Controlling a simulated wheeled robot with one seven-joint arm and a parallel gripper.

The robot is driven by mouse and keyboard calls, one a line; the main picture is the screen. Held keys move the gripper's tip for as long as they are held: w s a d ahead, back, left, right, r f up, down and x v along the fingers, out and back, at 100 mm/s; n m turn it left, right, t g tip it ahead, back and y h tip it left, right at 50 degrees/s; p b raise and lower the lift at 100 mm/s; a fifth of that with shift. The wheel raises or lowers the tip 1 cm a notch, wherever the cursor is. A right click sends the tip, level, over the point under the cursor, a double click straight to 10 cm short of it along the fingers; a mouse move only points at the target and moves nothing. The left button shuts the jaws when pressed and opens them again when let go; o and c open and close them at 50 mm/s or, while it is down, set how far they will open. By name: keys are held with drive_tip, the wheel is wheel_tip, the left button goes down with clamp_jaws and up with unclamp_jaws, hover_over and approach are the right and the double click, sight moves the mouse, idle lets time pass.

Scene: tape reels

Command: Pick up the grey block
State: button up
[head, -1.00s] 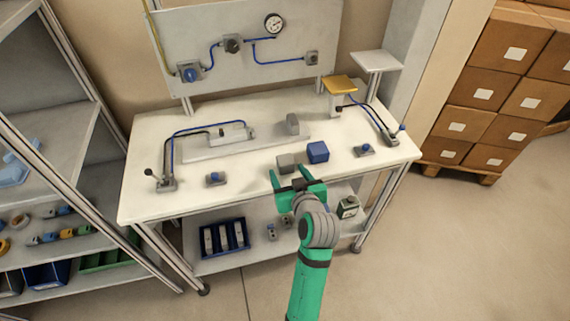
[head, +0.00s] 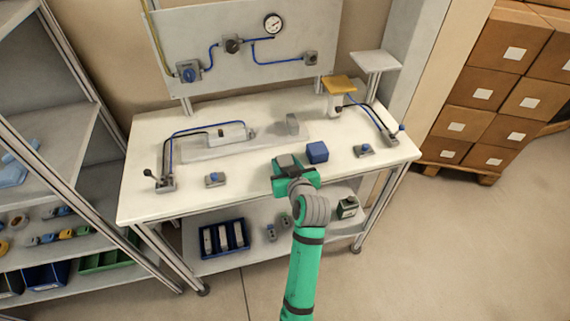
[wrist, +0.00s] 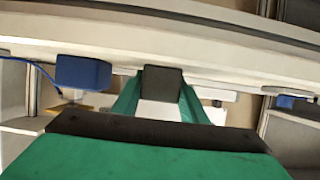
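The grey block (head: 287,160) sits on the white workbench near its front edge, just left of a blue block (head: 317,152). My green gripper (head: 295,174) has its fingers around the grey block, one on each side. In the wrist view the grey block (wrist: 161,79) shows dark between the two green fingertips (wrist: 160,100). The fingers look open, spread wider than the block in the head view. Any contact with the block's sides is too small to make out. The blue block also shows in the wrist view (wrist: 84,72), clear of the fingers.
On the bench (head: 240,196) are a fixture plate with a grey upright piece (head: 292,124), blue-knobbed parts (head: 214,179) and (head: 364,151), and a yellow-topped stand (head: 338,84). A blue bin (head: 224,249) is on the lower shelf. The front-left bench top is mostly free.

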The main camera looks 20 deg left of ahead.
drive_tip(key=shift+c, duration=1.4)
drive_tip(key=shift+r, duration=0.15)
